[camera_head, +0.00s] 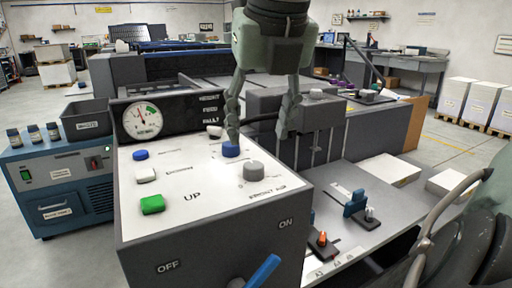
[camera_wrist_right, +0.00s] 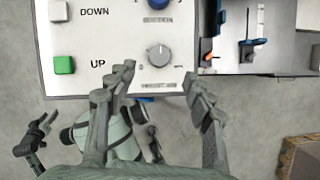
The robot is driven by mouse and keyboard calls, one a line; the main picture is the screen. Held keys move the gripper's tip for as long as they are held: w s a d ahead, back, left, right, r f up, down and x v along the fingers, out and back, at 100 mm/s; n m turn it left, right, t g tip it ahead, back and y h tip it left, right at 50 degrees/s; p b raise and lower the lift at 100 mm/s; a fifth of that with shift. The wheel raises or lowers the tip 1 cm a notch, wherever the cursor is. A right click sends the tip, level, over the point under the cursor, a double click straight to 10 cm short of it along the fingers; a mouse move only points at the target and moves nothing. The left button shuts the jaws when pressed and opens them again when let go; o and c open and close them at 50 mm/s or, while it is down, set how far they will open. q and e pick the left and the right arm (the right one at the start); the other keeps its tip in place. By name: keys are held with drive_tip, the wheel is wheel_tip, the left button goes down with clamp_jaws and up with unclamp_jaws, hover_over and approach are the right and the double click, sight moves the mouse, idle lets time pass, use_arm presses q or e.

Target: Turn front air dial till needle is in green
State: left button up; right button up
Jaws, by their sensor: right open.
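The grey front air dial (camera_head: 253,172) sits at the right of the white panel top and also shows in the right wrist view (camera_wrist_right: 158,55). The round gauge (camera_head: 142,119) at the panel's back left has a green band at its upper right. Its thin needle seems to point up and left, outside the green. My right gripper (camera_head: 262,138) is open and empty above the panel. In the wrist view its fingers (camera_wrist_right: 160,85) are spread, and the dial shows between and beyond them.
A blue knob (camera_head: 231,149), a green button (camera_head: 152,204), a white button (camera_head: 146,174) and another blue button (camera_head: 141,155) rise from the panel near the dial. A blue lever (camera_head: 262,271) sticks out at the front. Small levers (camera_head: 355,204) stand on the lower shelf right.

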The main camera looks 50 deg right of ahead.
drive_tip(key=v, duration=0.4)
drive_tip(key=shift+a+r, duration=0.1)
idle(2.7)
